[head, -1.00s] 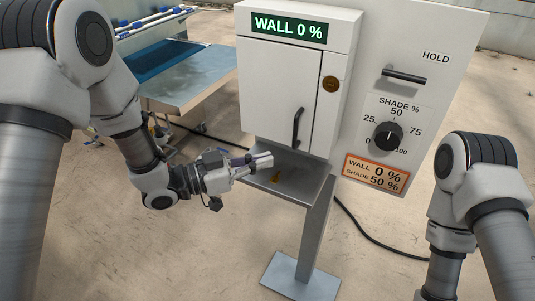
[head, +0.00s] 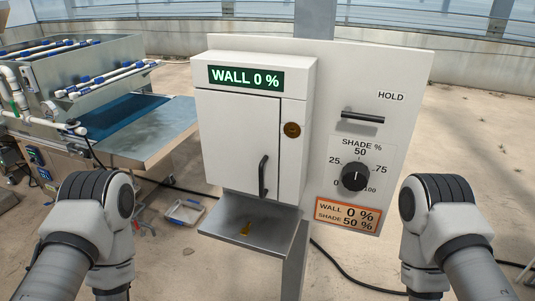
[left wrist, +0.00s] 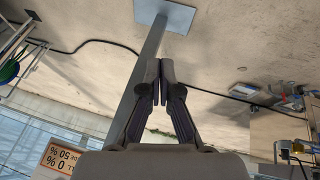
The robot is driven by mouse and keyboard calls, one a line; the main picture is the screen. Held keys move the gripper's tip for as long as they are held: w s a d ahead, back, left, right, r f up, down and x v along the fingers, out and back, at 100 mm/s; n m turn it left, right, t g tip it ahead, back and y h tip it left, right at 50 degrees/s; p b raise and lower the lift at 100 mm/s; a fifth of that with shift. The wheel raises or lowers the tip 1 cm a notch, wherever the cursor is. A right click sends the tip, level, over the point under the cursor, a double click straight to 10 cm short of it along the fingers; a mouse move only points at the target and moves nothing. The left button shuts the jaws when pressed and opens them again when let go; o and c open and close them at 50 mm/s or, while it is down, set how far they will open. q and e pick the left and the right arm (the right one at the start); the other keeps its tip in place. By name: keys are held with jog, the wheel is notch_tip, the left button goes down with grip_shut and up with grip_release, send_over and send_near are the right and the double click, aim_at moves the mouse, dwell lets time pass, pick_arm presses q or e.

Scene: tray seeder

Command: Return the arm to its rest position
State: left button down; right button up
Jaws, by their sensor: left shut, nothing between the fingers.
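My left gripper (left wrist: 160,82) shows in the left wrist view with its fingers together and nothing between them. In the head view only a bent link of my left arm shows at the lower left, and the gripper is out of frame. My right arm is folded at the lower right, and its gripper is out of frame. The white wall cabinet (head: 238,140) has its door closed.
A metal shelf (head: 270,232) juts out below the cabinet, with a small yellow-brown mark or item on it. The panel has a knob (head: 355,175) and a HOLD handle (head: 362,117). A seeder bench (head: 165,145) stands at left. A cable crosses the floor.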

pick_arm(q)
jog(key=s+a+f+n+g+y, duration=0.2)
jog(key=s+a+n+g+y, duration=0.1)
jog(key=s+a, duration=0.3)
jog(key=shift+s+g+y, duration=0.3)
jog(key=shift+s+y, duration=0.1)
jog(key=shift+s, duration=0.25)
